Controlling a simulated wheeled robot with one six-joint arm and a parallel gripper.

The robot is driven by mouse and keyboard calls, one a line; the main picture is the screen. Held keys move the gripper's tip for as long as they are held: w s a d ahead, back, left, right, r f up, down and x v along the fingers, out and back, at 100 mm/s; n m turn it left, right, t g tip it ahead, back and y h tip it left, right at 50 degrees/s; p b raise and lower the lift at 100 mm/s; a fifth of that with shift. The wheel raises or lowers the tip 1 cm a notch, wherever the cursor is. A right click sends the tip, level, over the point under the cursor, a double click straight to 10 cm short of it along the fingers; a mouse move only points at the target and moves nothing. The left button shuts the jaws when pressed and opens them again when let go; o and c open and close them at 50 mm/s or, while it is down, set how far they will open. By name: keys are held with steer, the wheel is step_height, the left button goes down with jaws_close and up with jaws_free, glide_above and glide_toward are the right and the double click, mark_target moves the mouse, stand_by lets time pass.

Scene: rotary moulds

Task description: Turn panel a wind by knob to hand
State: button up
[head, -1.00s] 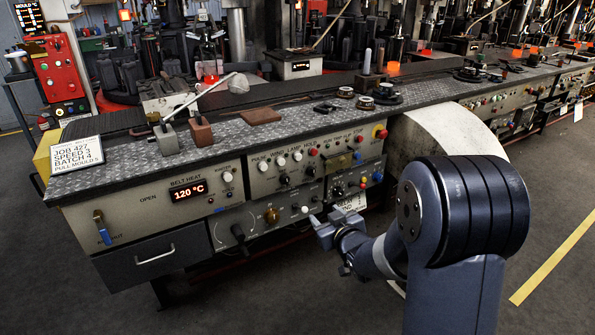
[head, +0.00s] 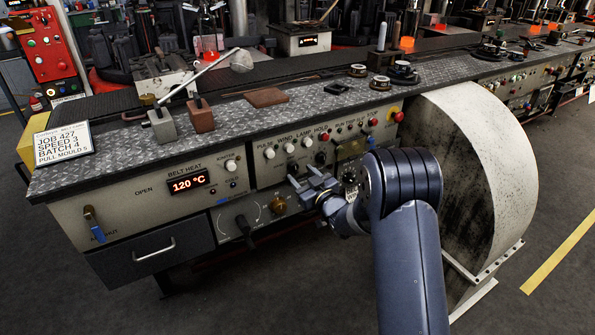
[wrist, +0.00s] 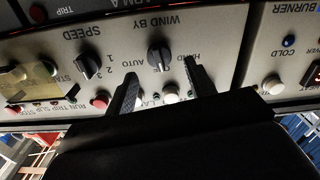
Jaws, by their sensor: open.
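The wind-by knob (wrist: 159,57) is a dark round knob on the pale panel, upside down in the wrist view. AUTO, OFF and HAND are lettered around it. Its grip ridge looks roughly lined up with OFF, but its pointer is too small to be sure of. My gripper (wrist: 160,72) is open, with one finger near AUTO and the other near HAND. The knob lies between and just beyond the fingertips, with no clear contact. In the head view my gripper (head: 301,179) is at the panel front and partly hides the knob area.
The dark speed knob (wrist: 89,63) is beside the wind-by knob. White push buttons (wrist: 171,95) lie close behind the fingers. In the head view a brass knob (head: 278,203) and black handle (head: 245,228) are below left, and a large pale drum (head: 490,150) stands right.

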mark_target(296, 169)
steer(key=shift+x, duration=1.6)
steer(key=shift+c, duration=0.2)
steer(key=c, duration=0.9)
